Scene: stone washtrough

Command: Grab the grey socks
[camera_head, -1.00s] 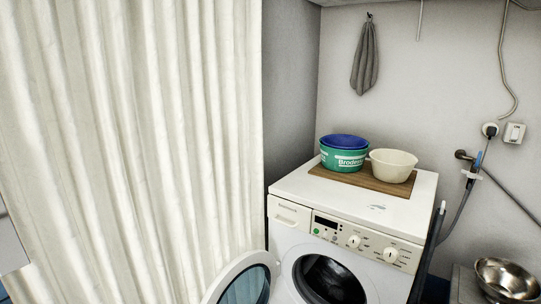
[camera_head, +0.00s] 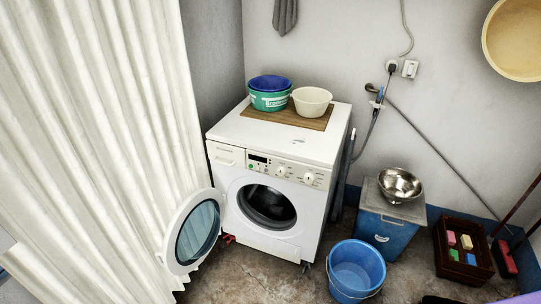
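No grey socks can be made out for certain in the head view. A grey cloth (camera_head: 285,14) hangs on the back wall at the top, cut off by the picture's edge; I cannot tell whether it is socks. A white washing machine (camera_head: 270,180) stands in the middle with its round door (camera_head: 193,231) open to the left. The drum opening (camera_head: 267,205) is dark, and I cannot tell what is inside. Neither of my grippers is in view.
On the machine, a green tub (camera_head: 269,101) and a cream bowl (camera_head: 311,101) stand on a wooden board (camera_head: 262,116). A blue bucket (camera_head: 355,271), a blue box (camera_head: 388,228) bearing a metal bowl (camera_head: 399,184), and a dark crate (camera_head: 463,271) stand right. A white curtain (camera_head: 90,150) fills the left.

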